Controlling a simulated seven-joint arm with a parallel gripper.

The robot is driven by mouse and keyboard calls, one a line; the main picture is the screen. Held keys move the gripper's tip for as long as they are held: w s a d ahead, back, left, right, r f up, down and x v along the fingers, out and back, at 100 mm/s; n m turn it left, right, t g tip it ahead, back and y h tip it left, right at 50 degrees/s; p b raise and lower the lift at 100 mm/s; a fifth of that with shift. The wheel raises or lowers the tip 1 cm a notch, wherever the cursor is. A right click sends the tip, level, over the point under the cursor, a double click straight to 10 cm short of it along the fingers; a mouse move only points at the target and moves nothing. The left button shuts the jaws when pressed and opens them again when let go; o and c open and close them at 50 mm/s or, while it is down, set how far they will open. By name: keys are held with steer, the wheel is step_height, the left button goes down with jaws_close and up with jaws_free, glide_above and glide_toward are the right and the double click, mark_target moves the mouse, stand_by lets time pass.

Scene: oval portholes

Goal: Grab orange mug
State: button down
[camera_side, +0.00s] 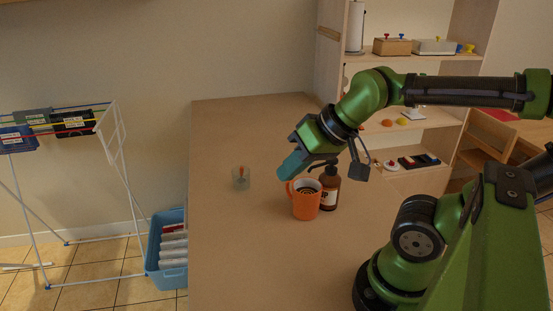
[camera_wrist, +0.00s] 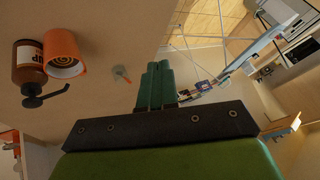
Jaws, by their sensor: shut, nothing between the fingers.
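The orange mug (camera_side: 306,200) stands upright on the tan tabletop, with its handle on the left side. In the wrist view the mug (camera_wrist: 63,55) is at the upper left, next to the bottle. My gripper (camera_side: 284,173) is above the table, above and a little left of the mug, apart from it. Its teal fingers (camera_wrist: 157,72) are together with nothing between them.
A brown pump bottle (camera_side: 330,187) stands right beside the mug, on its right. A small clear cup (camera_side: 241,178) with something orange in it stands to the left. The table's left part (camera_side: 225,250) is clear. A shelf unit (camera_side: 420,65) stands behind.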

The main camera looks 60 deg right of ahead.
jaws_free()
stand_by(0.7)
steer(key=m+g+h, duration=0.2)
steer(key=m+g, duration=0.5)
steer(key=m, duration=0.9)
glide_above(307, 182)
steer(key=s+a, duration=0.2)
steer(key=a, duration=0.1)
steer(key=f, duration=1.6)
steer(key=shift+w+f, duration=0.25)
steer(key=shift+f, duration=0.1)
